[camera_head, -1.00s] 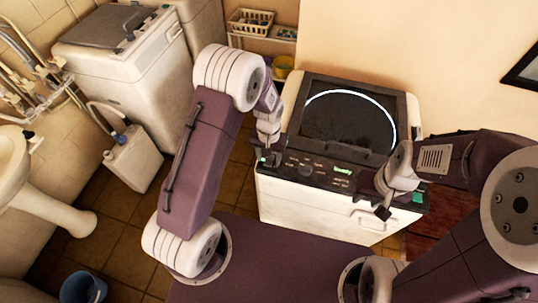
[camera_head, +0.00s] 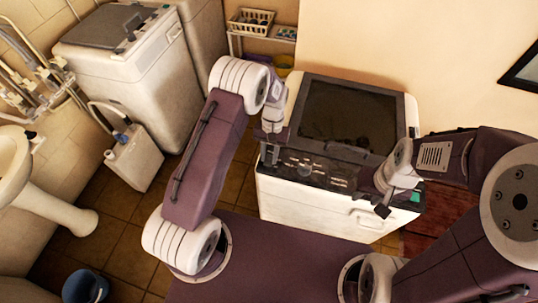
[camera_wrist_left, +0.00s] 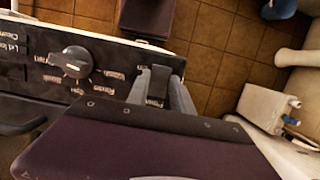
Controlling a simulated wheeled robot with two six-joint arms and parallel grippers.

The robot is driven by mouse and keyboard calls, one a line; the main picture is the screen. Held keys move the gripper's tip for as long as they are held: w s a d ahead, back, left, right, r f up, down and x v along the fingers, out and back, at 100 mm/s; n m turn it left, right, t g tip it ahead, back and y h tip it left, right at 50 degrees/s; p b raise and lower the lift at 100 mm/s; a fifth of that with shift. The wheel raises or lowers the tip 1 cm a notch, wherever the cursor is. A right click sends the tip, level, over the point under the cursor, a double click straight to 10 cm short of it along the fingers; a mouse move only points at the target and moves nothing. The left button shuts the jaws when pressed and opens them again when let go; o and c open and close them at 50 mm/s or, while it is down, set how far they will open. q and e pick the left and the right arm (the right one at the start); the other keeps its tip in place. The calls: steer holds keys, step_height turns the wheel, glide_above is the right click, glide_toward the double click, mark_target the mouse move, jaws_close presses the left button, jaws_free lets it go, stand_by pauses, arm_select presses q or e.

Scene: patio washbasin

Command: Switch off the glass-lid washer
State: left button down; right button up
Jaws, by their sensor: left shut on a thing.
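The glass-lid washer (camera_head: 345,118) stands ahead in the head view, lid down, its glass dark and no lit ring or green display showing. Its dark control panel (camera_head: 310,168) runs along the front top edge. In the left wrist view a round knob (camera_wrist_left: 75,62) shows on the panel.
Another washer (camera_head: 125,70) stands at the back left, with a white jug (camera_head: 133,158) in front of it. A basin (camera_head: 15,165) is at the left edge and a blue bucket (camera_head: 85,287) at the lower left. A shelf with a basket (camera_head: 250,22) is behind.

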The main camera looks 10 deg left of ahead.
mark_target(271, 155)
arm_select(q)
steer(key=shift+w, duration=0.1)
steer(key=c, duration=1.1)
jaws_free()
steer(key=shift+w+r+b, duration=0.2)
steer(key=shift+r+b, duration=0.15)
steer(key=shift+r, duration=0.05)
steer(key=b+v, duration=0.2)
steer(key=v, duration=0.6)
steer(key=shift+r, duration=0.1)
